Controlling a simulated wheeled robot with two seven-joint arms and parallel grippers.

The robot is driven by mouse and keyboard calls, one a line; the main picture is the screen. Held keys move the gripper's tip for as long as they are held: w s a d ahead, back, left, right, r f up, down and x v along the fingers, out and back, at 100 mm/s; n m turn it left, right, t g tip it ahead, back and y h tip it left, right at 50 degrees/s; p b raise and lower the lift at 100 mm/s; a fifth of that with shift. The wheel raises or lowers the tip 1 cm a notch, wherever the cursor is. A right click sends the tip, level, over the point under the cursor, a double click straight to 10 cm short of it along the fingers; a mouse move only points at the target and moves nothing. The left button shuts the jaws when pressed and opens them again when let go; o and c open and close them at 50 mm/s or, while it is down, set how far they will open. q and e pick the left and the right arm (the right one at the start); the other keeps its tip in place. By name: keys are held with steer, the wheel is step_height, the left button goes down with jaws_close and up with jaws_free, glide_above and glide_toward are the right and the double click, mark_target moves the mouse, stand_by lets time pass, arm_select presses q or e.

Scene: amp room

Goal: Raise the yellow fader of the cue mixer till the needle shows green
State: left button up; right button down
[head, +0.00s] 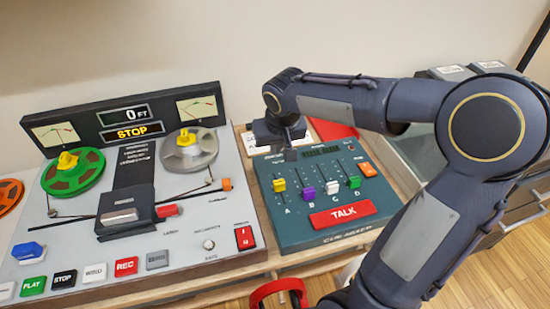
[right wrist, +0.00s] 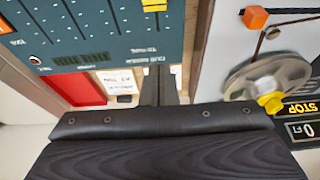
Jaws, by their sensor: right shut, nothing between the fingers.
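The cue mixer (head: 370,221) is a teal panel with a row of coloured fader caps on slots. Its yellow fader (head: 279,186) is at the left end, above the letter A, partway along its slot; the cap also shows at the top edge of the right wrist view (right wrist: 153,5). My right gripper (head: 290,152) is shut and empty, over the far left edge of the mixer, beyond the yellow fader and apart from it. Its fingers show in the right wrist view (right wrist: 158,90). I cannot make out a needle on the mixer. My left gripper is not in view.
Purple (head: 309,194), white (head: 332,187) and green (head: 353,182) faders sit right of the yellow one. A red TALK button (head: 342,214) is in front. The tape deck (head: 200,258), with reels and two needle meters, stands to the left. A red card (head: 333,130) lies behind.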

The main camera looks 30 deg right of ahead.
mark_target(279, 185)
steer(key=b+x, duration=0.1)
steer(key=x, duration=0.7)
steer(key=shift+f, duration=0.3)
steer(key=shift+s+a+f, duration=0.15)
steer(key=shift+s, duration=0.45)
steer(key=shift+s+a+f, duration=0.15)
steer(key=shift+s, duration=0.45)
steer(key=shift+s+a, duration=0.15)
steer(key=shift+s, duration=0.4)
